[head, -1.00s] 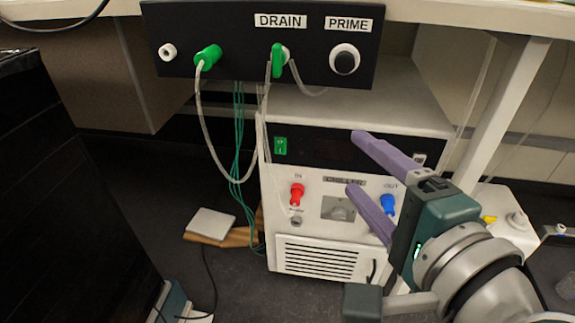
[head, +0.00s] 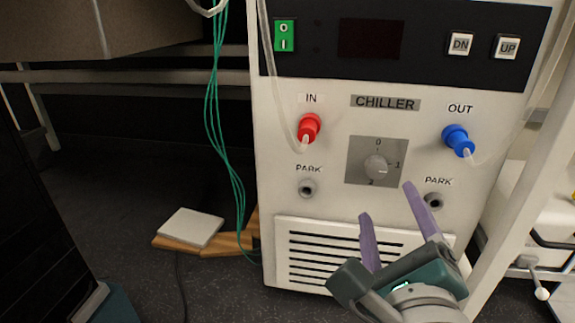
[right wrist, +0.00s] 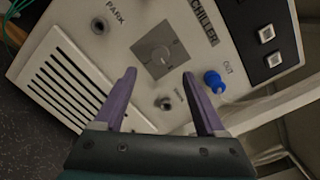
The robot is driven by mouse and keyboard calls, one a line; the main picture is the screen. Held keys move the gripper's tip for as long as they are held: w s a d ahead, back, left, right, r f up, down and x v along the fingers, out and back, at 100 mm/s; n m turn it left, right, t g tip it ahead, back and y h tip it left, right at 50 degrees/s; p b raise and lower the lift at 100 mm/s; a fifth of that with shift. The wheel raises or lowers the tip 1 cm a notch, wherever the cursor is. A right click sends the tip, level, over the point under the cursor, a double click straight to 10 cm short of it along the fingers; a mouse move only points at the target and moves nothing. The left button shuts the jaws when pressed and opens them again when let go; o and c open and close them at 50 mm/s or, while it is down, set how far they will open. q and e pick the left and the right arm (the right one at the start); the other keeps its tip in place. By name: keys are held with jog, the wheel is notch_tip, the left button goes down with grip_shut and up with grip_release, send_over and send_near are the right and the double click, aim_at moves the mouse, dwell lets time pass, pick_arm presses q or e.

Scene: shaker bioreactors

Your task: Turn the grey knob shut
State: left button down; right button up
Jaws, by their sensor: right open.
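The grey knob (head: 376,167) sits on a square grey plate (head: 356,176) on the front of the white chiller (head: 268,130). The plate is marked 0 at the top and 1 at the right; a lower mark is partly covered by the knob. The knob also shows in the right wrist view (right wrist: 160,56), ahead of the fingers. My right gripper (head: 387,205) is open and empty, with its purple fingers below the knob and apart from it. It also shows in the right wrist view (right wrist: 162,98). My left gripper is not in view.
A red IN connector (head: 309,127) and a blue OUT connector (head: 457,139) with hoses flank the plate. Two PARK ports (head: 307,188) sit lower. Green cables (head: 212,110) hang at the left. A white table leg (head: 525,150) stands at the right.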

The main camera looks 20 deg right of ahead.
aim_at(376, 170)
jog(key=b+x, duration=0.3)
jog(key=x, duration=0.5)
jog(key=shift+w+d, duration=0.15)
jog(key=shift+w, duration=0.1)
jog(key=shift+w+d, duration=0.2)
jog(key=shift+w, duration=0.15)
grip_shut()
